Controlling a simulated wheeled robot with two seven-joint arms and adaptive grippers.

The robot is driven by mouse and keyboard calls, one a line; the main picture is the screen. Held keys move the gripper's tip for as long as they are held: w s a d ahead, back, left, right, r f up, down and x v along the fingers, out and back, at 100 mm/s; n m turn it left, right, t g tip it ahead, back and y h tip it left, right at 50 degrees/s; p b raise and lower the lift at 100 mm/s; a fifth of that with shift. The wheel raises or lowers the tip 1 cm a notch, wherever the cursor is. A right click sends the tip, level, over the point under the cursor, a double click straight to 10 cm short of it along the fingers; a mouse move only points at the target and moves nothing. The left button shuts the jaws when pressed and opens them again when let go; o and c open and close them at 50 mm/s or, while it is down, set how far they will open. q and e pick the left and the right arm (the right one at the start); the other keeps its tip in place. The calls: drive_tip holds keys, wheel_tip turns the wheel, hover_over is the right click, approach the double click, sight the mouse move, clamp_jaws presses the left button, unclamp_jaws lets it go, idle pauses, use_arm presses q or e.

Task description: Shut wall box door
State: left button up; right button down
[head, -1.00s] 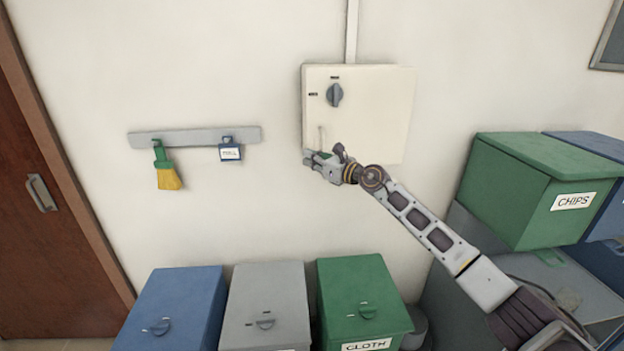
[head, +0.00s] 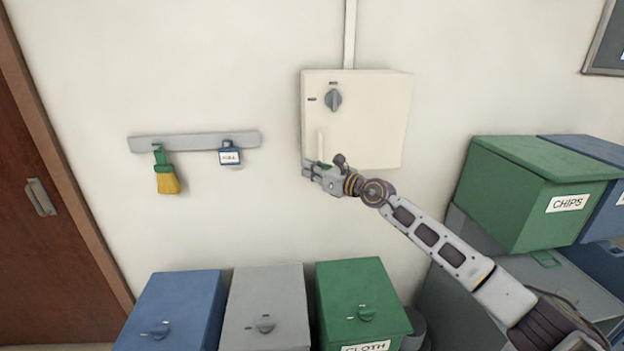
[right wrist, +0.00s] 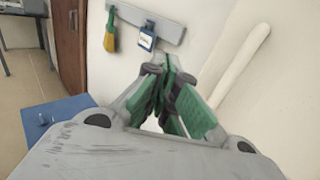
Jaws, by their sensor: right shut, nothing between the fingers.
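The cream wall box (head: 375,118) hangs on the wall, with a grey rotary knob (head: 333,100) and a pale upright handle bar (head: 320,145) on its door. The door looks shut or nearly so; I cannot tell whether it is fully flush. My right gripper (head: 307,169) is shut and empty at the box's lower left corner, just below the handle. In the right wrist view its green-padded fingers (right wrist: 168,72) are together, with the white handle bar (right wrist: 240,68) to their right, apart from them. My left gripper is not in view.
A wall rail (head: 195,142) holds a green-yellow brush (head: 166,173) and a blue padlock-like tag (head: 230,154) to the left. Blue, grey and green bins (head: 362,300) stand below. A green CHIPS bin (head: 535,185) is at right. The wall between rail and box is clear.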

drive_tip(key=s+d+p, duration=0.1)
drive_tip(key=s, duration=0.5)
drive_tip(key=shift+s, duration=0.2)
idle(0.4)
